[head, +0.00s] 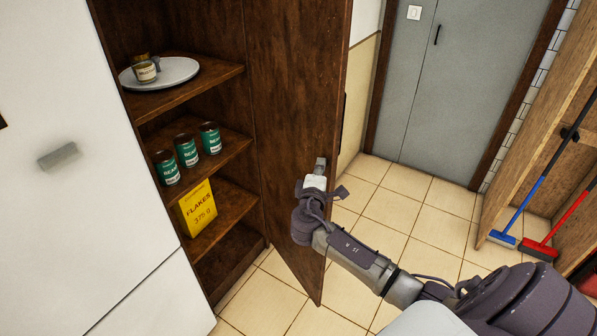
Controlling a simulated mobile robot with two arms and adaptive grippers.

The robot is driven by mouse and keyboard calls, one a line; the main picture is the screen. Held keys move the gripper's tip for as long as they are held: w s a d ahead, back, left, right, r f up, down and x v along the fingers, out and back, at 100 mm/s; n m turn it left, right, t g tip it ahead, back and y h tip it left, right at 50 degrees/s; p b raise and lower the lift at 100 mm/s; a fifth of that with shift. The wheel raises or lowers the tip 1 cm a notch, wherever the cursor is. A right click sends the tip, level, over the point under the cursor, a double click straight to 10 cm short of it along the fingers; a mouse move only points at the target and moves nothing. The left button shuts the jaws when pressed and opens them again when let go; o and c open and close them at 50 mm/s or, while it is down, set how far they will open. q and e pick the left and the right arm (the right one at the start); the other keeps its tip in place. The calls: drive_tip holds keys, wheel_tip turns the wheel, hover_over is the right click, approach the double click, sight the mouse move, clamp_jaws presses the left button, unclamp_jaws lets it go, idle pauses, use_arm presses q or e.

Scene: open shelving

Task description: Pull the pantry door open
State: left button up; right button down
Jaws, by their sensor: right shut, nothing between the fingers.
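The pantry door (295,110) is a tall dark brown wooden panel. It stands swung well open, and the shelves behind it are exposed. A dark handle (343,120) shows partly past its free edge, on the outer side. My right gripper (320,164) is shut and empty. It overlaps the inner face of the door near its free edge, below the handle's height; I cannot tell whether it touches the wood. My left gripper is not in view.
The pantry shelves (215,225) hold a plate (180,72) with a jar, green cans (187,151) and a yellow flakes box (198,208). A white cabinet (70,230) stands at left. Tiled floor (430,215) is clear toward the grey door (440,90). Brooms (525,205) stand at right.

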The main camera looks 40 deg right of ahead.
drive_tip(key=w+d+n+t+y+b, duration=0.1)
drive_tip(key=d+b, duration=0.4)
drive_tip(key=d, duration=1.2)
drive_tip(key=shift+d, duration=0.4)
drive_tip(key=shift+f, duration=0.1)
